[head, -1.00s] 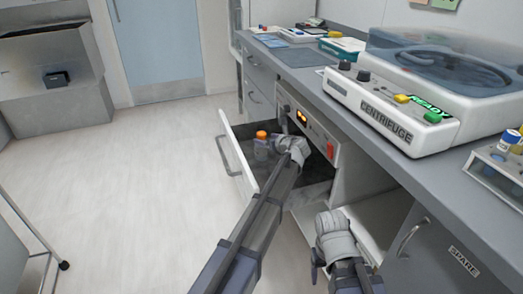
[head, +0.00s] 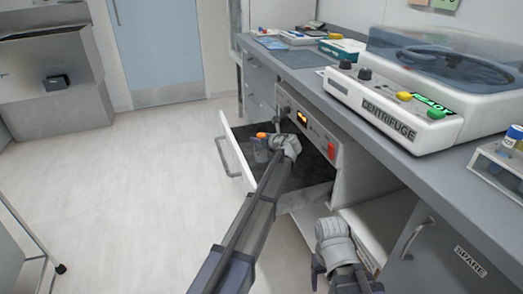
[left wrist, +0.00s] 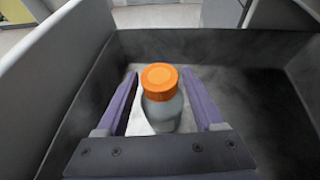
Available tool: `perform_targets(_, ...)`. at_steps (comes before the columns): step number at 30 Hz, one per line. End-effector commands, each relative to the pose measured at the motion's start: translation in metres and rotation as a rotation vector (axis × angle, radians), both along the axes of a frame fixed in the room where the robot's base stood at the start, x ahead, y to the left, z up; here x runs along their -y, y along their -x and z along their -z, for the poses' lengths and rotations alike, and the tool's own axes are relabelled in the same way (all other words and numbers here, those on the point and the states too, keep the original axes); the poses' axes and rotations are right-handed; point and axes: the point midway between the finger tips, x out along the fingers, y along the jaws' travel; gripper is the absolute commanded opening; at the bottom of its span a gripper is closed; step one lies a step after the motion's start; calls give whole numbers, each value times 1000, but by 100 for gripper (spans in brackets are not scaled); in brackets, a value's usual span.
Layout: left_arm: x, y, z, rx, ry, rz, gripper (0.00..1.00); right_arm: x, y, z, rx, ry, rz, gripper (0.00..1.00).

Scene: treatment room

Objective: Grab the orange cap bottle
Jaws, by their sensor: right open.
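The orange cap bottle (head: 261,146) stands upright in the open drawer below the counter, near its front left side. In the left wrist view the bottle (left wrist: 162,98) has a bright orange cap and a clear grey body. My left gripper (left wrist: 160,80) is open, with one purple finger on each side of the bottle. Gaps show between the fingers and the bottle. My right gripper (head: 316,270) is low at the bottom, right of the left arm, away from the bottle and empty.
The floor left of the drawer is clear.

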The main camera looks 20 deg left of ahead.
Motion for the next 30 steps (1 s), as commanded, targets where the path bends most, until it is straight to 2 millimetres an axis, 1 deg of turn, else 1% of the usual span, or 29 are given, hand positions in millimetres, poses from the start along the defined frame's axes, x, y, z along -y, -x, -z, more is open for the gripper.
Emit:
perform_targets(1, 0, 0, 0, 0, 0, 0, 63, 0, 0, 0, 0, 0, 0, 71)
perform_targets(2, 0, 0, 0, 0, 0, 0, 59, 0, 0, 0, 0, 0, 0, 71)
perform_targets(15, 0, 0, 0, 0, 0, 0, 10, 0, 0, 0, 0, 0, 0, 71)
perform_targets(18, 0, 0, 0, 0, 0, 0, 0, 0, 0, 0, 0, 0, 0, 71)
perform_targets(30, 0, 0, 0, -1, 1, 0, 0, 0, 0, 0, 0, 0, 0, 71)
